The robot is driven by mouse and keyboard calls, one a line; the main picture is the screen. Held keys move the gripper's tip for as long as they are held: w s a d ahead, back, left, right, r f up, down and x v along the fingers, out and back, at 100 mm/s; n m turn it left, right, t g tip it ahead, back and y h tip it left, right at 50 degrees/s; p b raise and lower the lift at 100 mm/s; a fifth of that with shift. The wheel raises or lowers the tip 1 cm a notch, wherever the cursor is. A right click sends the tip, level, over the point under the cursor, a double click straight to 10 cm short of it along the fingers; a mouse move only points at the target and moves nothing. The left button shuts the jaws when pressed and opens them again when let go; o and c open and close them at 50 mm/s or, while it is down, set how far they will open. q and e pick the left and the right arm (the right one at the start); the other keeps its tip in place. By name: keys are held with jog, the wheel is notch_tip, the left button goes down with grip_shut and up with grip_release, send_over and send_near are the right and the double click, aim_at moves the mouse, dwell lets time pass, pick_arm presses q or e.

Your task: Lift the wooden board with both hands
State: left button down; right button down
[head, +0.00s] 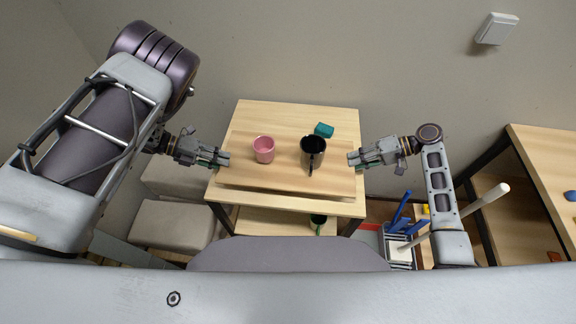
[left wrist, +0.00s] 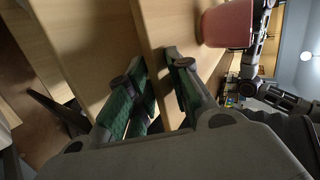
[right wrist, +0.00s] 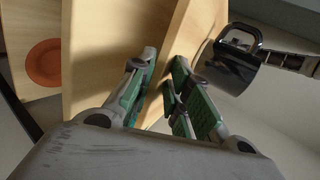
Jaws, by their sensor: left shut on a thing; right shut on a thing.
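The wooden board (head: 282,175) lies roughly level over the small wooden table (head: 290,207). A pink cup (head: 264,150) and a black mug (head: 312,153) stand upright on it. My left gripper (head: 225,160) is shut on the board's left end; its fingers sit either side of the board edge in the left wrist view (left wrist: 155,90). My right gripper (head: 354,161) is shut on the right end, likewise in the right wrist view (right wrist: 163,85). I cannot tell for certain whether the board's underside clears the tabletop.
A teal block (head: 324,130) is behind the black mug. Grey padded seats (head: 172,222) are at left. A rack with blue items (head: 398,240) and a wooden bench (head: 545,180) are at right. The wall is behind.

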pick_arm(q)
jog(key=shift+r+p, duration=0.35)
jog(key=shift+r, duration=0.15)
pick_arm(e)
jog(key=shift+r, duration=0.55)
pick_arm(q)
jog(key=shift+r, duration=0.1)
pick_arm(e)
jog(key=shift+r, duration=0.1)
